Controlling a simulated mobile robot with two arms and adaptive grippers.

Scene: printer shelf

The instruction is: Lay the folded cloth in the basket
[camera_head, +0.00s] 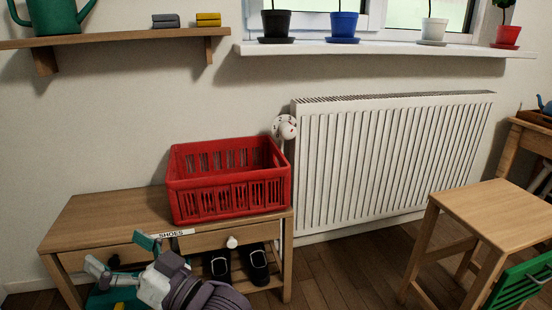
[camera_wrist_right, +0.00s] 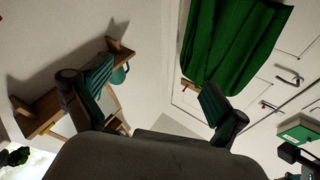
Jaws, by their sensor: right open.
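The red slatted basket (camera_head: 228,200) stands upright on the shoe bench in the head view. The part of its inside that shows looks empty. A grey folded stack (camera_head: 166,20) and a yellow folded stack (camera_head: 208,19) lie on the wall shelf; they look like folded cloths, but I cannot tell which is meant. My right gripper (camera_head: 122,270) is low in front of the bench, left of and below the basket. In the right wrist view its fingers (camera_wrist_right: 152,100) are spread with nothing between them. My left gripper is not in view.
The wooden bench (camera_head: 95,217) has free top left of the basket, with shoes (camera_head: 258,264) below. A radiator (camera_head: 390,155) and a wooden chair (camera_head: 495,210) are to the right. A green watering can (camera_head: 55,15) stands on the shelf (camera_head: 110,36); several pots line the windowsill.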

